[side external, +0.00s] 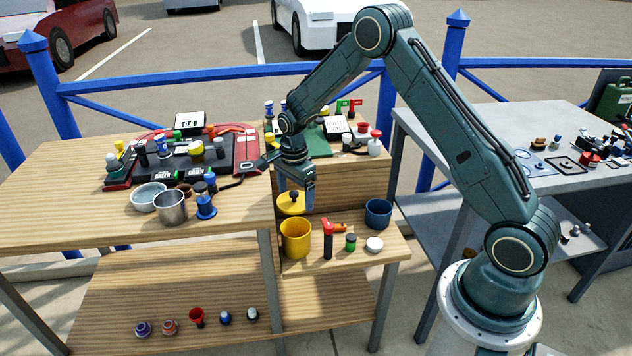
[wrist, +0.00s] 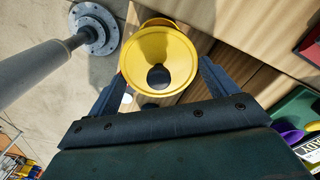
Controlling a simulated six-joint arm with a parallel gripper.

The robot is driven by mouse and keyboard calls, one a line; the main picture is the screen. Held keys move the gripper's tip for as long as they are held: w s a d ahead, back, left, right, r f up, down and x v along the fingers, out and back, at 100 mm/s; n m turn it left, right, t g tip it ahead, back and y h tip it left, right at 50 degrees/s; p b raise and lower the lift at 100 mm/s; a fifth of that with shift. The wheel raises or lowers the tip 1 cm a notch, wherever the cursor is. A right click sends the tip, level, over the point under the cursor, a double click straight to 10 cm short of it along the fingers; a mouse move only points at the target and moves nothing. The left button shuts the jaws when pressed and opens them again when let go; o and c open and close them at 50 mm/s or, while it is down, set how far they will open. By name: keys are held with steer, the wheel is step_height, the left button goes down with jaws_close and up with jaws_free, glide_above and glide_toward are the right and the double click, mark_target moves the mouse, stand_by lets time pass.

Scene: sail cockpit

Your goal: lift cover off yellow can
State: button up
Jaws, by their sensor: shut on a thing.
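The yellow cover (side external: 291,206), a round disc with a dark knob, hangs just under my gripper (side external: 295,197). The wrist view shows the cover (wrist: 155,55) with a finger at each side of its edge, and my gripper (wrist: 160,72) is shut on it. The yellow can (side external: 296,240) stands upright on the lower wooden shelf, its open rim showing. The cover is apart from the can, above its rim and slightly towards the back. In the wrist view the cover hides most of the can (wrist: 160,21).
On the same shelf are a red-topped dark bottle (side external: 328,240), a green-capped jar (side external: 351,243), a white lid (side external: 374,244) and a dark blue cup (side external: 378,213). A metal cup (side external: 171,208) stands on the crowded left table (side external: 60,195). A strip of shelf in front is clear.

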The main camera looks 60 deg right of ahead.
step_height(320, 180, up, 11)
steer(key=shift+f, duration=0.15)
steer(key=shift+w, duration=0.1)
stand_by(0.7)
step_height(320, 180, up, 11)
glide_above(252, 197)
stand_by(0.4)
steer(key=shift+f, duration=0.1)
step_height(252, 197, down, 16)
steer(key=shift+r, duration=0.15)
stand_by(0.4)
steer(key=shift+f, duration=2.1)
